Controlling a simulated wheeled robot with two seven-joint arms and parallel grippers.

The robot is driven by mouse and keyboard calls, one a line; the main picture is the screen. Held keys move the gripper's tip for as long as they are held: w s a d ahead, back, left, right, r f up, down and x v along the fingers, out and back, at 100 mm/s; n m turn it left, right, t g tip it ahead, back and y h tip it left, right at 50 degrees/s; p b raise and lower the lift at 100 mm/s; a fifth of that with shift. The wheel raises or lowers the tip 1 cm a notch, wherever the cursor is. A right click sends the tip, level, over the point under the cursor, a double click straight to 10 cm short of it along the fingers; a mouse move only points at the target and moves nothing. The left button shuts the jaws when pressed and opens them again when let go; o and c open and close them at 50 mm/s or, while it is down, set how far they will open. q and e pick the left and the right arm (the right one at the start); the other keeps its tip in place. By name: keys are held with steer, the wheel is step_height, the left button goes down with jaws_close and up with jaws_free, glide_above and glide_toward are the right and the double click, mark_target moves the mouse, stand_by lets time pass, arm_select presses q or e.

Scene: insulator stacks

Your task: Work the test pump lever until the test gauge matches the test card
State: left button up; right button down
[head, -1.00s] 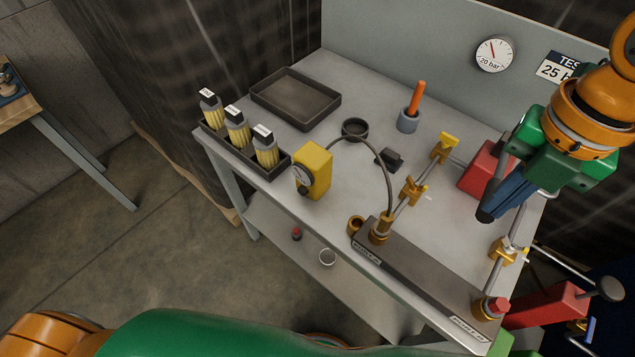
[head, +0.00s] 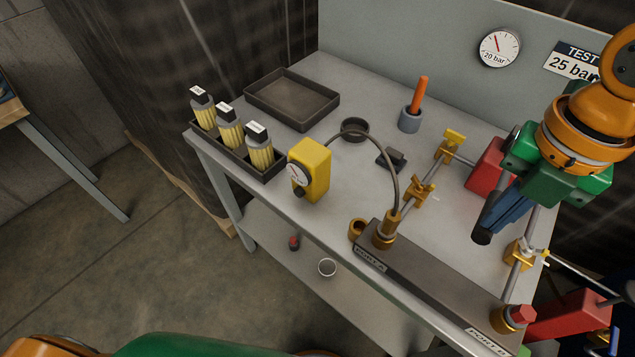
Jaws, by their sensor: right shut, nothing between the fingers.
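The round white test gauge (head: 499,48) is on the back panel. Its red needle points up and left, and its label reads "20 bar". The test card (head: 573,62) beside it reads "TEST 25 bar"; my right arm partly covers its right end. A red pump-like body (head: 568,318) stands at the lower right. My right gripper (head: 483,236) is shut and empty, above the bench and apart from the rod. My left gripper is out of view.
A dark manifold (head: 430,285) with brass fittings lies along the bench's front edge. A yellow gauge box (head: 312,170) joins it by a hose. A red block (head: 486,163) stands behind my right gripper. Yellow cartridges (head: 229,127) and an empty tray (head: 292,99) are at left.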

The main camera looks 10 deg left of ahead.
steer(key=shift+f+b, duration=0.55)
steer(key=shift+f, duration=0.25)
steer(key=shift+r, duration=0.1)
step_height(320, 180, up, 14)
steer(key=p, duration=1.2)
steer(key=shift+r, duration=0.15)
steer(key=shift+w, duration=0.1)
